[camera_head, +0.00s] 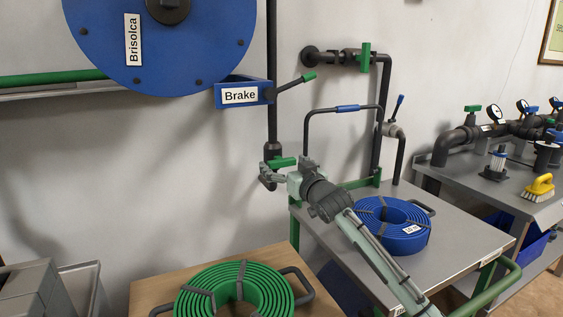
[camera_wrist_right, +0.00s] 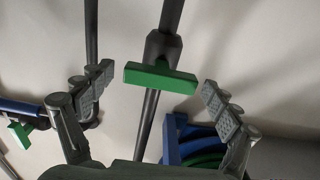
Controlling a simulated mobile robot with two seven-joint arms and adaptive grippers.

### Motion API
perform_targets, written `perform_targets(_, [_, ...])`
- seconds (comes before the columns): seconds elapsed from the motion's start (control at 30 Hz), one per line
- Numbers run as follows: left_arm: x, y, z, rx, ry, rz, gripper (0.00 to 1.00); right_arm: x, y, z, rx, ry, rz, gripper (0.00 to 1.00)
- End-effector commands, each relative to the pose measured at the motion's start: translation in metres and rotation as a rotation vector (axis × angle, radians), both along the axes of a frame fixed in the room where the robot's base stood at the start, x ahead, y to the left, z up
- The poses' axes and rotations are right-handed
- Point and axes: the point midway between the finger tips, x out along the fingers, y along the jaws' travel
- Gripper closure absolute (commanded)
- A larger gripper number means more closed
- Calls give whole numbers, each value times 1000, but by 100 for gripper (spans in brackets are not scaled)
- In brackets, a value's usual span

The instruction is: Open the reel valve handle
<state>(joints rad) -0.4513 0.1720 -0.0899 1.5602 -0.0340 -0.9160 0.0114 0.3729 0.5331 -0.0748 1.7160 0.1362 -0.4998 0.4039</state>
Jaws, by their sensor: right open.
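The reel valve handle is a green bar (camera_head: 283,162) on the dark vertical pipe under the reel. It also shows as a green bar (camera_wrist_right: 160,77) in the middle of the right wrist view, lying crosswise to the pipe. My right gripper (camera_head: 286,169) is at the handle, open. In the wrist view, its two fingers (camera_wrist_right: 157,82) stand one on each side of the handle, with a gap on both sides and nothing held. My left gripper is not in view.
A blue reel (camera_head: 160,50) and a Brake box (camera_head: 243,94) with a green-tipped lever hang above left. A grey table (camera_head: 465,237) holds a blue hose coil (camera_head: 393,225). A green hose coil (camera_head: 235,290) lies on a wooden top. Other pipes run close on the right.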

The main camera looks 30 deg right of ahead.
Motion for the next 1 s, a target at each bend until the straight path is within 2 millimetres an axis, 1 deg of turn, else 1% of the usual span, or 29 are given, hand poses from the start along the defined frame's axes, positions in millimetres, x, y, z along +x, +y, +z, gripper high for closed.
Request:
perform_targets(0.03, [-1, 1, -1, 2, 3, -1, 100, 5, 0, 1, 0, -1, 0, 10])
perform_targets(0.13, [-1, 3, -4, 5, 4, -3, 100, 10, 0, 0, 0, 0, 1, 10])
perform_targets(0.37, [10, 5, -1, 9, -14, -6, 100, 11, 0, 0, 0, 0, 1, 10])
perform_targets(0.4, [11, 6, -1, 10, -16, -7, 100, 11, 0, 0, 0, 0, 1, 12])
perform_targets(0.53, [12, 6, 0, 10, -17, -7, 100, 11, 0, 0, 0, 0, 1, 28])
perform_targets(0.8, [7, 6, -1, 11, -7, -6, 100, 11, 0, 0, 0, 0, 1, 61])
perform_targets(1.0, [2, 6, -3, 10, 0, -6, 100, 11, 0, 0, -14, 1, 1, 61])
